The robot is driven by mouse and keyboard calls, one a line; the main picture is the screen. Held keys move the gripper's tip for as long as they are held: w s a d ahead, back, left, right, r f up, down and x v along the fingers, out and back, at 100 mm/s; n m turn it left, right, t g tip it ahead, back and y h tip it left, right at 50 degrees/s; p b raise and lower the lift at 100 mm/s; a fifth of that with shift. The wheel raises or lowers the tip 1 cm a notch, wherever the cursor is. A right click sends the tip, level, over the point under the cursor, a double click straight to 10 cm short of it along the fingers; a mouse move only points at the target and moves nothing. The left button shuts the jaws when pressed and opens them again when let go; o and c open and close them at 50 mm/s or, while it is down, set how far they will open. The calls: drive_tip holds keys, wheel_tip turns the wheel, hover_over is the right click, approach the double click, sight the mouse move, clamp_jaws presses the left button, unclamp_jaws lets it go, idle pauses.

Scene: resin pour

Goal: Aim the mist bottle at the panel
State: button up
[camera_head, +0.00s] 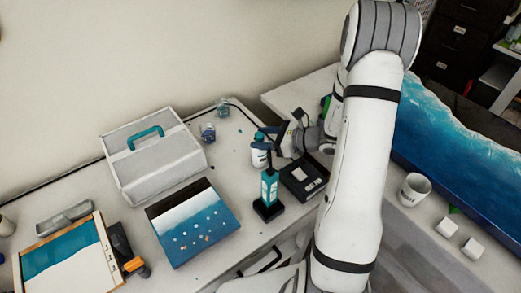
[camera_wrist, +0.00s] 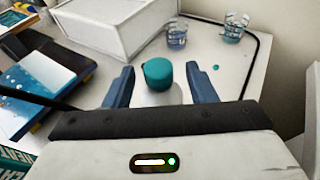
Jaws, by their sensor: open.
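A white bottle with a round teal cap (camera_head: 259,153) stands on the bench; its cap (camera_wrist: 158,74) shows between my fingers in the wrist view. My gripper (camera_head: 272,143) is open around it, with a gap to each blue finger (camera_wrist: 158,86). A teal bottle with a dark top (camera_head: 269,186) stands on a black base nearer the front. I cannot tell for certain which one is the mist bottle. A square panel (camera_head: 195,225) with white, blue and dark bands lies left of them. A larger ocean-patterned panel (camera_head: 450,120) lies at the right.
A grey case with a teal handle (camera_head: 153,165) stands behind the square panel. Small cups (camera_head: 208,132) stand at the back. A black device (camera_head: 303,178) sits right of the teal bottle. A framed screen (camera_head: 68,262) lies front left. A mug (camera_head: 414,189) and white cubes (camera_head: 447,228) are right.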

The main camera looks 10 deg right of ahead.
drive_tip(key=shift+w+a+f, duration=0.25)
drive_tip(key=shift+w+a, duration=0.1)
drive_tip(key=shift+a, duration=0.25)
drive_tip(key=shift+c, duration=0.3)
clamp_jaws()
